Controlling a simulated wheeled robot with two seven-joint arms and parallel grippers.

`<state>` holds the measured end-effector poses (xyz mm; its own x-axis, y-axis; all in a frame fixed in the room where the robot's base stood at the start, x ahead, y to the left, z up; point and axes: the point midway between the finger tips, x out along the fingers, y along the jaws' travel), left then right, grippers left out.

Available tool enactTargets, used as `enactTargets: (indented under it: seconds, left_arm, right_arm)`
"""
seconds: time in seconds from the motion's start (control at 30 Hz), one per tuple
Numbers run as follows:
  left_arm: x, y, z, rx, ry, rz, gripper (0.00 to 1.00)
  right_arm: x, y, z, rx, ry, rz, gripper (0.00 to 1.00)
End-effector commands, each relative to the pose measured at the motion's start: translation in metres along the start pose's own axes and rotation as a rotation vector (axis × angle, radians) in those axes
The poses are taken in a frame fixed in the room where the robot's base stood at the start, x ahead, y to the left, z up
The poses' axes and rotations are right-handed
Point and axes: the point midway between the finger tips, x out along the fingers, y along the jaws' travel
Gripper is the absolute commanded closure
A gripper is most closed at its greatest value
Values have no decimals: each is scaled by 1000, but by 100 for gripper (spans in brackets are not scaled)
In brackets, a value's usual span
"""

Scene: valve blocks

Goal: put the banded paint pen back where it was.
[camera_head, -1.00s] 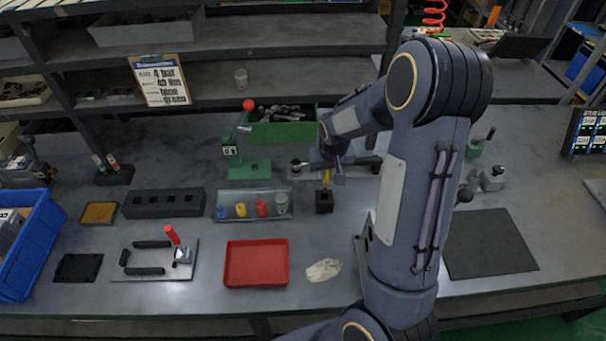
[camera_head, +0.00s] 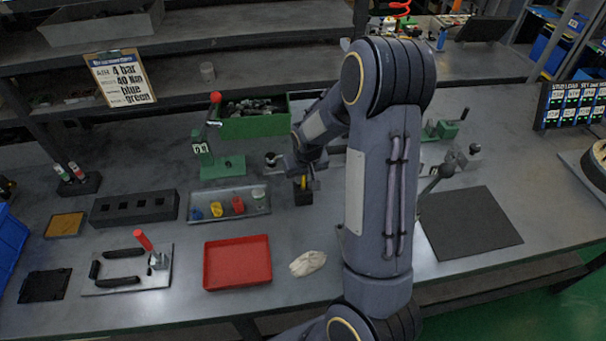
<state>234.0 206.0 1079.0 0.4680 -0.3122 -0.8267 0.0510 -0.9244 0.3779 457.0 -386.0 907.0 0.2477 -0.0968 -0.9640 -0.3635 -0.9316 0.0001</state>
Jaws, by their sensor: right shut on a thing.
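My right gripper (camera_head: 309,183) is low over a small black block (camera_head: 303,198) near the middle of the bench. It is shut on a slim yellow thing (camera_head: 303,184), likely the paint pen, which looks upright over or in the block. The fingers and wrist hide most of it; I cannot make out bands or how deep it sits. Two other pens, one red-topped (camera_head: 76,170) and one pale (camera_head: 62,173), stand in a black holder (camera_head: 80,186) at the left. My left gripper is out of view.
A grey tray (camera_head: 229,208) with several coloured pots lies left of the block. A red tray (camera_head: 237,262) and a pale cloth (camera_head: 308,263) lie in front. A green press (camera_head: 205,155) and green bin (camera_head: 255,125) stand behind. A dark mat (camera_head: 470,230) at right is bare.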

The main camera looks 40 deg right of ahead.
Motion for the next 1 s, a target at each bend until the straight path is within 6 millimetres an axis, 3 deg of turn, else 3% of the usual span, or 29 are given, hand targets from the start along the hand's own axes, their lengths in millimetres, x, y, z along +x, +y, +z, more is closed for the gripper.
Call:
enactTargets:
  seconds: [0.93,0.97,1.0]
  left_arm:
    - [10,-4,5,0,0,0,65]
    - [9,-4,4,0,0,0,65]
    - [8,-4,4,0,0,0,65]
  right_arm:
    - [12,0,3,0,0,0,100]
    - [11,0,3,-1,1,0,83]
    - [11,0,3,0,0,0,77]
